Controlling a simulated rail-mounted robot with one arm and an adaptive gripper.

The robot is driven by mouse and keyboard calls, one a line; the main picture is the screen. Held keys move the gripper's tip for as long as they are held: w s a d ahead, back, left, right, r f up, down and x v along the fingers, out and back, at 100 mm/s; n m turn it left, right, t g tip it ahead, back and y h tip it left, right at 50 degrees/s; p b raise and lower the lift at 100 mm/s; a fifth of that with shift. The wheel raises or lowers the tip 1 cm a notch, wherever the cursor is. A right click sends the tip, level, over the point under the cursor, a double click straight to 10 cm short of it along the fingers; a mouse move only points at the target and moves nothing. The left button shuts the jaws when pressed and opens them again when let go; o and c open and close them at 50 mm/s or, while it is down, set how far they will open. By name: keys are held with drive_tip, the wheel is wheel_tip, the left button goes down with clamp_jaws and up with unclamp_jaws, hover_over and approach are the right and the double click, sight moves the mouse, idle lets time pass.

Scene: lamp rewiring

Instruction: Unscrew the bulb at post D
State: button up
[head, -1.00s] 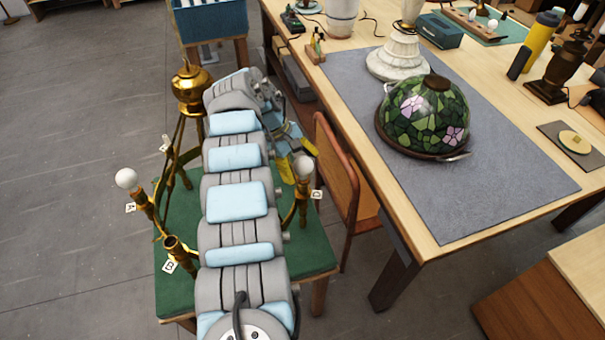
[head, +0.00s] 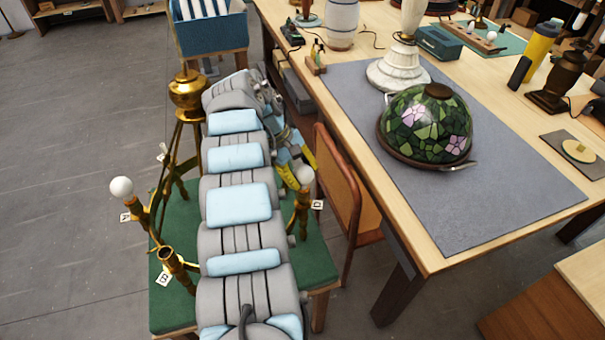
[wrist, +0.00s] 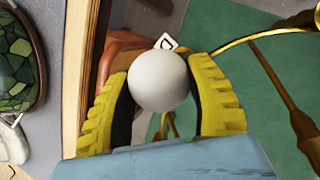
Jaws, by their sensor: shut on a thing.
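The white round bulb (head: 304,175) sits at the top of the brass post on the right of the green-topped stand, beside a small tag (head: 317,204). In the wrist view the same bulb (wrist: 158,82) lies between the two yellow fingers of my gripper (wrist: 160,92), with a tag reading D (wrist: 165,41) just behind it. My gripper is shut on the bulb. In the head view my gripper (head: 294,164) is partly hidden behind my arm. The bulb's base and the socket are hidden in the wrist view.
Another white bulb (head: 122,188) is on post A at left. Post B (head: 166,255) has an open, empty socket. A brass urn-shaped body (head: 187,93) stands behind. A wooden chair (head: 348,195) and the workbench (head: 430,252), with a stained-glass shade (head: 425,125), are close at right.

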drive_tip(key=shift+a+r+p, duration=0.1)
drive_tip(key=shift+r+p, duration=0.15)
drive_tip(key=shift+p, duration=0.85)
drive_tip(key=shift+c, duration=0.5)
drive_tip(key=shift+n+p, duration=0.3)
drive_tip(key=shift+p, duration=0.8)
drive_tip(key=shift+p, duration=1.05)
drive_tip(key=shift+n+t+p, duration=0.3)
drive_tip(key=shift+p, duration=0.7)
drive_tip(key=n+p, duration=0.1)
drive_tip(key=p, duration=0.4)
drive_tip(key=shift+r+n+t, duration=0.1)
drive_tip(key=shift+n+t, duration=0.2)
drive_tip(key=n+t+p, duration=0.1)
drive_tip(key=n+p, duration=0.2)
drive_tip(key=p, duration=0.4)
drive_tip(key=shift+s+n+t+p, duration=0.15)
drive_tip(key=shift+n+t+p, duration=0.2)
drive_tip(key=shift+n+t, duration=0.05)
drive_tip(key=shift+n+y+p, duration=0.3)
drive_tip(key=shift+n+p, duration=0.25)
drive_tip(key=shift+n, duration=0.05)
drive_tip(key=shift+f+t, duration=0.3)
